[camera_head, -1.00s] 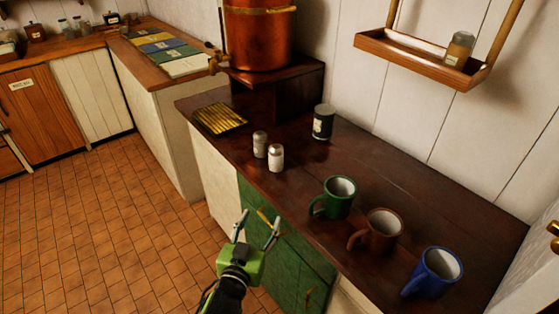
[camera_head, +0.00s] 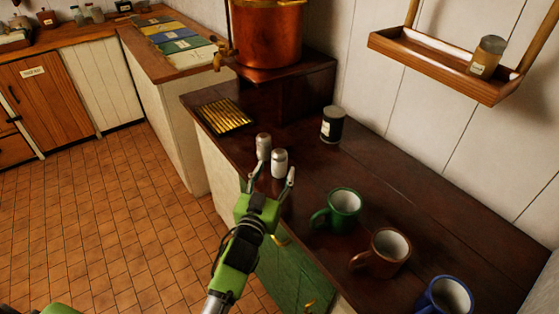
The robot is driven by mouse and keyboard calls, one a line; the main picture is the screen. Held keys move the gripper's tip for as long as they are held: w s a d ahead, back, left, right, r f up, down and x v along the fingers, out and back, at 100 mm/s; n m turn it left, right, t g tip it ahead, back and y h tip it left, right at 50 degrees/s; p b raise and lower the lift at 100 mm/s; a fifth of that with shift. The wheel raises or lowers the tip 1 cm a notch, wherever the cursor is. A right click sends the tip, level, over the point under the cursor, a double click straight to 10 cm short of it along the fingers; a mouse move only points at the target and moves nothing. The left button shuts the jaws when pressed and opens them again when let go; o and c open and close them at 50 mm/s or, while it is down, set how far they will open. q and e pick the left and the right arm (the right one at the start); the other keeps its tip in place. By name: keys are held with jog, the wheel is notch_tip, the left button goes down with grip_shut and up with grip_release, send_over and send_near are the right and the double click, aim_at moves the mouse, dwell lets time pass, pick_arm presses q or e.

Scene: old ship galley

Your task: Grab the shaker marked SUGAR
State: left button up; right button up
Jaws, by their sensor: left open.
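Two small pale shakers with metal tops stand side by side on the dark wooden counter (camera_head: 415,225): a rear left shaker (camera_head: 263,146) and a front right shaker (camera_head: 279,162). I cannot read any marking on either, so I cannot tell which is SUGAR. My left gripper (camera_head: 272,172) is open at the counter's front edge. Its two fingers point at the shakers, one finger to each side of the front right shaker in the picture. Nothing is held, and I cannot tell whether a finger touches a shaker. My right gripper is not in view.
A dark labelled canister (camera_head: 332,125) stands behind the shakers. Green (camera_head: 343,208), brown (camera_head: 389,250) and blue (camera_head: 446,296) mugs stand to the right. A hanging shelf (camera_head: 440,68) holds a jar (camera_head: 487,57).

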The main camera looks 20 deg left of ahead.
aim_at(277, 160)
pick_arm(q)
jog(key=shift+w, duration=0.85)
jog(key=w, duration=0.1)
jog(key=w+p, duration=0.1)
jog(key=w+r, duration=0.1)
jog(key=w, duration=0.1)
jog(key=shift+a+p, duration=0.3)
jog(key=shift+a, duration=0.1)
jog(key=shift+w, duration=0.6)
jog(key=shift+s, duration=0.1)
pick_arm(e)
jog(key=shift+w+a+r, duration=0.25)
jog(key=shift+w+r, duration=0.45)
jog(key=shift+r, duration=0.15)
pick_arm(q)
jog(key=c, duration=1.3)
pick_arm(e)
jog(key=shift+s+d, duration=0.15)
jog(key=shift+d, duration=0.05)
